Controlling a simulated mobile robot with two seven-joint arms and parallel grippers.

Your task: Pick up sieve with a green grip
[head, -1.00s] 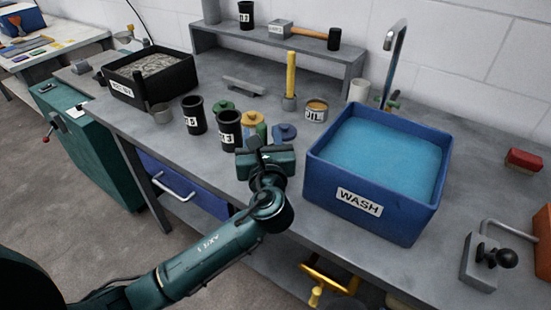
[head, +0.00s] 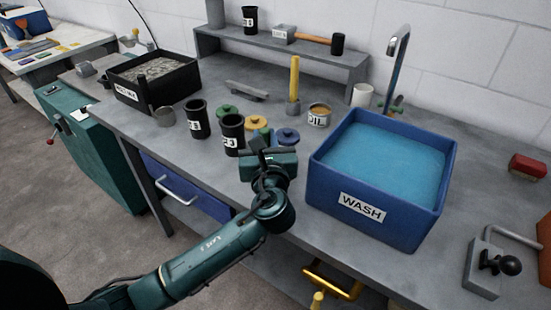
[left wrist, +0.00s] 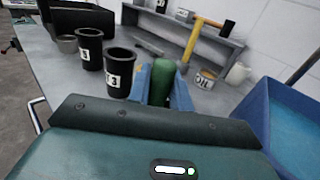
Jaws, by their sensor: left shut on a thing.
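My left gripper (head: 264,152) is at the bench's front part, left of the blue wash tub. In the left wrist view its two blue fingers (left wrist: 163,90) are shut on an upright green grip (left wrist: 164,72). I take this to be the sieve's green grip. The sieve's body is hidden behind the gripper, and I cannot tell whether it touches the bench. My right gripper is not in view.
The wash tub (head: 332,198) is close on the right. Two black labelled cups (head: 197,120) stand left of the gripper. An oil tin (head: 318,117) and a yellow-handled tool (head: 294,80) stand behind. A black tray (head: 125,98) is farther left. The front right bench (head: 460,222) has some free room.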

